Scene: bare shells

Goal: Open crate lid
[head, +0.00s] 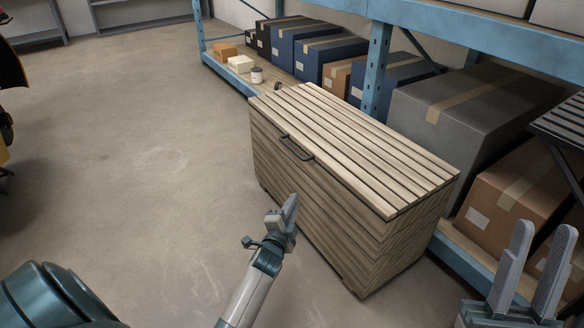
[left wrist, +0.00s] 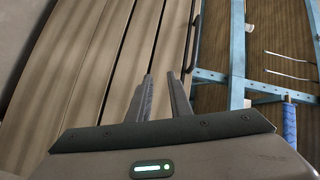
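The crate (head: 310,205) is a slatted wooden box standing on the floor in the middle of the head view. Its slatted lid (head: 355,140) lies flat and shut on top. A dark bar handle (head: 296,148) is fixed at the lid's front edge. My left gripper (head: 291,204) is in front of the crate, below the handle and apart from it in the picture. In the left wrist view its two fingers (left wrist: 161,76) are a little apart with nothing between them, over wooden slats. My right gripper (head: 545,228) is open and empty at the lower right.
A blue shelf rack (head: 376,70) with several boxes stands behind the crate. A large grey box (head: 455,110) and a brown box (head: 508,205) are to its right. The concrete floor (head: 140,150) on the left is clear.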

